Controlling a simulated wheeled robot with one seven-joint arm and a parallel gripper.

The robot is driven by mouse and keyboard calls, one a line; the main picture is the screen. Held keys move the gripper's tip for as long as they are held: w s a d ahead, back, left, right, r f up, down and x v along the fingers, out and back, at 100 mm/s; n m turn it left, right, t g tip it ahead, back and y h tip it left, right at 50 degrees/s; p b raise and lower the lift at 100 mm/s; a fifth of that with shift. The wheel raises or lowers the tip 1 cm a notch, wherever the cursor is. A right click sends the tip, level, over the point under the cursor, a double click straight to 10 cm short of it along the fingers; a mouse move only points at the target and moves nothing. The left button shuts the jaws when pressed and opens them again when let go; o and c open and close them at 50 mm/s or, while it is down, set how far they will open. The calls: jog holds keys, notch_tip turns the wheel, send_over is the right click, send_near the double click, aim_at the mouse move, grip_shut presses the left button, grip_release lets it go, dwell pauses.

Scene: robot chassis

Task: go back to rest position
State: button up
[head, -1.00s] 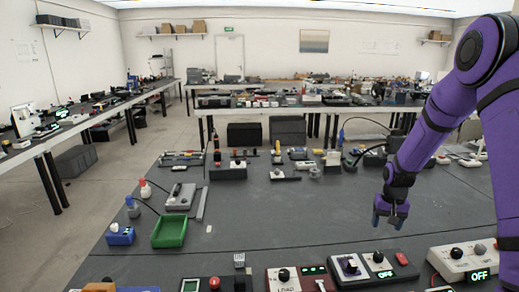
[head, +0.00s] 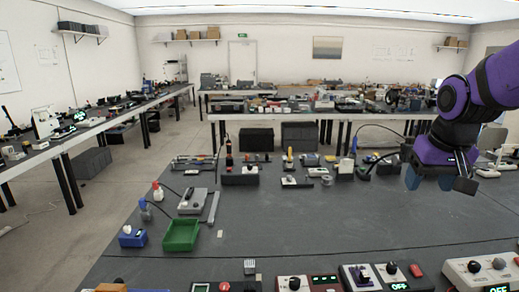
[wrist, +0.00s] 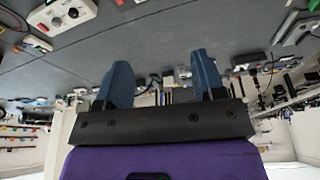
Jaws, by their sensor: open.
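My gripper (head: 439,181) hangs from the purple arm at the right of the head view, above the far right part of the dark table (head: 330,223). Its two blue fingers are apart with nothing between them. In the wrist view the gripper (wrist: 161,85) also shows open and empty, its fingers apart from the table surface.
A green tray (head: 181,235) and a blue box (head: 132,238) sit at the table's left. Control boxes, one a white box with a lit display (head: 484,270), line the front edge. Tools and holders stand along the back. The table's middle is clear.

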jog(key=s+a+r+t, duration=0.1)
jog(key=s+a+r, duration=0.1)
jog(key=s, duration=0.6)
jog(key=s+a+r+n, duration=0.1)
jog(key=s+r, duration=0.1)
jog(key=s, duration=0.6)
jog(key=shift+s+a+t+y, duration=0.15)
jog(key=shift+a+t+y, duration=0.15)
jog(key=shift+a+t, duration=0.1)
